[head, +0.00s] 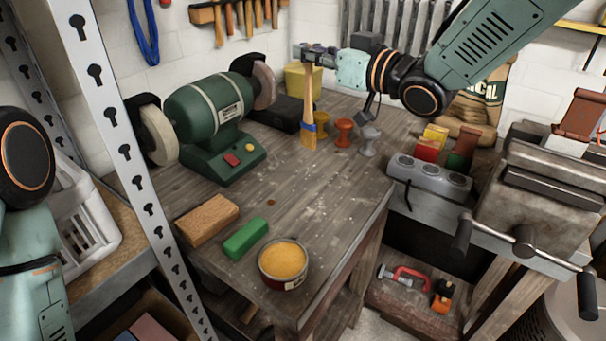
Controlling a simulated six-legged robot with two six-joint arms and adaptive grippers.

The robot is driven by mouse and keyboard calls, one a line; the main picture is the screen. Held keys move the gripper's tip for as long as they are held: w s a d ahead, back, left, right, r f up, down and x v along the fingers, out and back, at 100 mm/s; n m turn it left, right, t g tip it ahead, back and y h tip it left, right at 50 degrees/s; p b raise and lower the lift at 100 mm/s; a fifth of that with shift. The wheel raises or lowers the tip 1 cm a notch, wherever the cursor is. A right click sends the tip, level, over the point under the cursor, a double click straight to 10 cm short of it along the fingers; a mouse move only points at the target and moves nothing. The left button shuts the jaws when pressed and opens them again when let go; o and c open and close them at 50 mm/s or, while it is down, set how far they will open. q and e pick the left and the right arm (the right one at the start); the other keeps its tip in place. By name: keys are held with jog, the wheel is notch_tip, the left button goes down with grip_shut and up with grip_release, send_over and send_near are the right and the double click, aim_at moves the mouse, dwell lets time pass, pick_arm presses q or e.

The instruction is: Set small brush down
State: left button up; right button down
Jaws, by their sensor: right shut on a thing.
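The small brush (308,122) has a pale wooden handle, a blue band and tan bristles. It hangs upright with its bristles down, over the back part of the wooden workbench (315,215). My right gripper (311,55) is shut on the upper end of the handle. I cannot tell whether the bristle tips touch the bench top. My left gripper is out of view; only part of my left arm shows at the left edge.
A green bench grinder (212,115) stands at the back left. Orange and grey knob-shaped pieces (344,132) stand right of the brush. A brown block (207,220), a green block (245,238) and a tin (283,262) sit in front. The bench's middle is clear.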

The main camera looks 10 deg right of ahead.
aim_at(312, 105)
jog(key=f, duration=0.3)
jog(key=d+f+b, duration=0.1)
jog(key=f, duration=0.1)
jog(key=shift+s+f, duration=0.15)
jog(key=shift+s, duration=0.25)
jog(key=shift+w+a+f, duration=0.2)
jog(key=shift+a+f, duration=0.1)
jog(key=shift+f, duration=0.3)
jog(key=f, duration=0.1)
jog(key=f+b, duration=0.1)
jog(key=f, duration=0.1)
jog(key=shift+s+d+f, duration=0.1)
jog(key=shift+d, duration=0.25)
jog(key=shift+a, duration=0.25)
jog(key=shift+f, duration=0.1)
jog(key=c, duration=2)
grip_release()
jog(key=o, duration=0.5)
jog(key=shift+d, duration=0.15)
